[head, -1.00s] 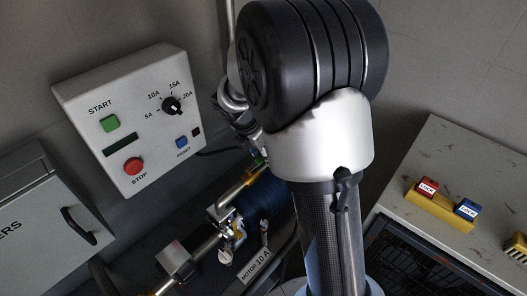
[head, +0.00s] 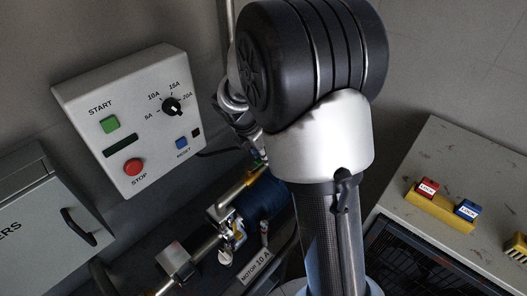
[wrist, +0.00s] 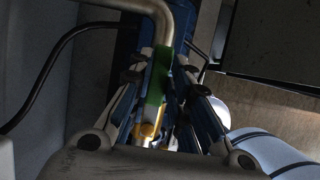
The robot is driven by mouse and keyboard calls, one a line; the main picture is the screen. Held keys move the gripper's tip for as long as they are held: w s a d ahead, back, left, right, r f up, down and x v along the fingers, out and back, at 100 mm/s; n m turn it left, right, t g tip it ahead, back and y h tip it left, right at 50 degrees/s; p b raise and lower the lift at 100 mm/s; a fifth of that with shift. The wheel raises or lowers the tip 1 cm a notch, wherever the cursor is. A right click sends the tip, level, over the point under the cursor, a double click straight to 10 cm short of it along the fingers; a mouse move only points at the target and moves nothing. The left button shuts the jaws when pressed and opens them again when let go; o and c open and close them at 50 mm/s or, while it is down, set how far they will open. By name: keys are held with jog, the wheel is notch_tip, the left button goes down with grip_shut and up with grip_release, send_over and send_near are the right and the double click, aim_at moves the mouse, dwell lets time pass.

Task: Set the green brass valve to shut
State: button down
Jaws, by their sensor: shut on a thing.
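In the wrist view, the green lever (wrist: 158,76) of the valve stands between the two fingers of my gripper (wrist: 163,66). My gripper is shut on the lever. Brass-coloured metal (wrist: 148,130) shows below the lever, between the fingers, and a grey bent pipe (wrist: 150,8) passes above it. The fingers hide much of the valve body, so the lever's angle to its pipe is hard to tell. In the head view, my arm covers most of the valve and my gripper.
A control box (head: 130,115) with green, red and blue buttons and a dial hangs on the wall. Below it are pipework and a blue motor (head: 263,198) with a tag (head: 255,268). Red (head: 427,188) and blue (head: 467,209) lock blocks sit on a bench at right.

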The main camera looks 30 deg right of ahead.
jog(key=s+a+m+g+y+p, duration=0.2)
jog(key=s+m+g+p, duration=0.3)
jog(key=m+p, duration=0.6)
jog(key=shift+s+a+m+g, duration=0.55)
jog(key=shift+s+m, duration=0.75)
jog(key=shift+m, duration=2)
jog(key=shift+a+y, duration=0.2)
jog(key=shift+y, duration=0.1)
jog(key=c, duration=1.5)
grip_release()
jog(key=shift+r, duration=0.1)
jog(key=v, duration=1.2)
jog(key=shift+s, duration=0.2)
